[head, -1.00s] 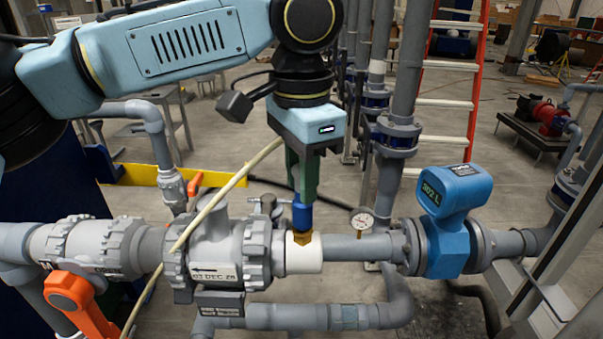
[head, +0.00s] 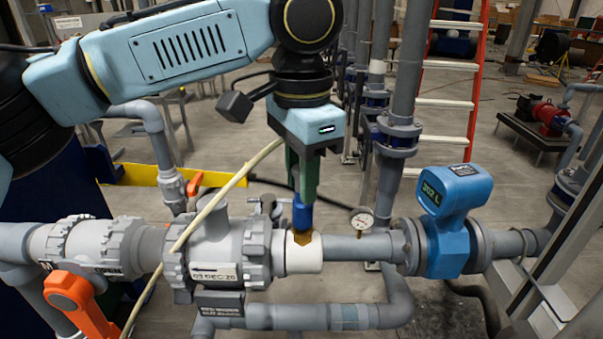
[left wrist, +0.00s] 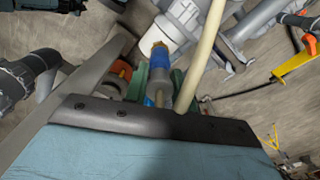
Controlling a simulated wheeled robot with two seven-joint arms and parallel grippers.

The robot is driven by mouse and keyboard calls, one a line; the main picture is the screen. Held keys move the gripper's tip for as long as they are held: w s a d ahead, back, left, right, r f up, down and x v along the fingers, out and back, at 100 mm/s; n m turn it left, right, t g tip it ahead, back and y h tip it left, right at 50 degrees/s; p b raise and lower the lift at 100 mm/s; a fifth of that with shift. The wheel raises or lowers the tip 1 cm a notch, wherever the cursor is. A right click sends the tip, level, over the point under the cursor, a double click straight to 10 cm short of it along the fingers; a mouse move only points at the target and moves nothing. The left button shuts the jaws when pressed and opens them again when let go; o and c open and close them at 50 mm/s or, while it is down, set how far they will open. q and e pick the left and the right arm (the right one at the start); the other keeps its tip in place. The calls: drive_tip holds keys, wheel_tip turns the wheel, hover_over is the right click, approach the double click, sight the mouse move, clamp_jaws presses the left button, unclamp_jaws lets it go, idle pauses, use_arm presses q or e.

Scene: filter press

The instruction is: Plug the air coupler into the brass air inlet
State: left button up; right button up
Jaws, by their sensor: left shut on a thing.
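The brass air inlet (head: 303,239) points up from a white fitting (head: 302,260) in the grey pipe run. My left gripper (head: 303,190), with green fingers, is shut on the coupler from above. The fingers flank the coupler (left wrist: 180,82) in the left wrist view. My right gripper is not in view.
A cream hose (head: 222,195) runs diagonally in front of the grey valve (head: 215,245). A small pressure gauge (head: 362,221) and a blue flow meter (head: 447,225) stand to the right of the inlet. An orange valve handle (head: 78,300) is at lower left.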

use_arm(q)
drive_tip(key=shift+f, duration=0.55)
drive_tip(key=o, duration=1)
wheel_tip(320, 180, up, 13)
drive_tip(key=shift+r, duration=0.2)
drive_tip(key=shift+f, duration=0.1)
